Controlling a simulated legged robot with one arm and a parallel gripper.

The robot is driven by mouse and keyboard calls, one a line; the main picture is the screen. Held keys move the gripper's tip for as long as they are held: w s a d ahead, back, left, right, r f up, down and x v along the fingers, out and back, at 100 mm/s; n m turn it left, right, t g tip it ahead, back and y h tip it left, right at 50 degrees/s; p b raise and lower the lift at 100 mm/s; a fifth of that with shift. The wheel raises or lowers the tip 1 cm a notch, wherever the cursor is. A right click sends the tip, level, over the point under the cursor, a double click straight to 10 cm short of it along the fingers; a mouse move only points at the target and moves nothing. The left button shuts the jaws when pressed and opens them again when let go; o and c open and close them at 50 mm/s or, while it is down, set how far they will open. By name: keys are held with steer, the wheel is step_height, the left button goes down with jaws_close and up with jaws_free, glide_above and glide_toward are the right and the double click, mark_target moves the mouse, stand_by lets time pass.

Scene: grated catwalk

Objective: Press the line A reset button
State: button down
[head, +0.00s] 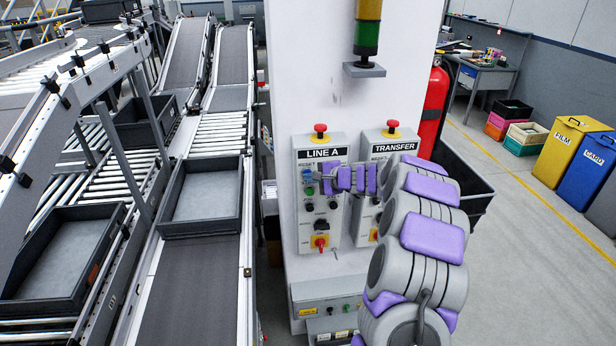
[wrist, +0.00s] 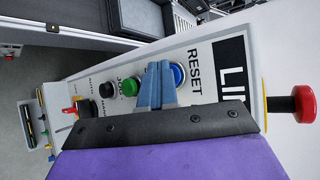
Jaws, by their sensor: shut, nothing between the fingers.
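The LINE A control box (head: 340,212) is mounted on the front of a white pillar. Its blue reset button (head: 307,173) shows at the upper left of the panel, above a green button (head: 309,191). In the wrist view the blue reset button (wrist: 178,74) sits beside the RESET label, partly covered by my gripper. My gripper (wrist: 159,66) is shut and empty, its blue-grey fingertips over the panel between the green button (wrist: 129,88) and the blue one. In the head view my gripper (head: 322,180) is just right of the reset button. I cannot tell whether the fingertips touch the panel.
A red mushroom button (head: 320,129) tops the LINE A box. The TRANSFER box (head: 386,146) stands close on the right, partly behind my arm. Conveyors with grey trays (head: 201,225) run on the left.

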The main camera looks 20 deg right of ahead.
steer(key=shift+s, duration=0.1)
steer(key=shift+s+a+b, duration=0.15)
steer(key=shift+s+b, duration=0.3)
steer(key=shift+s, duration=0.1)
steer(key=shift+s+a+b, duration=0.15)
steer(key=shift+s+b, duration=0.3)
steer(key=shift+s, duration=0.05)
steer(key=shift+f, duration=0.1)
steer(key=shift+s+a+b, duration=0.25)
steer(key=shift+s+b, duration=0.25)
steer(key=shift+s, duration=0.3)
steer(key=shift+s+a+b, duration=0.2)
steer(key=shift+s+b, duration=0.25)
steer(key=shift+s, duration=0.35)
steer(key=shift+s+a+b, duration=0.25)
steer(key=shift+s+b, duration=0.25)
steer(key=shift+s, duration=0.3)
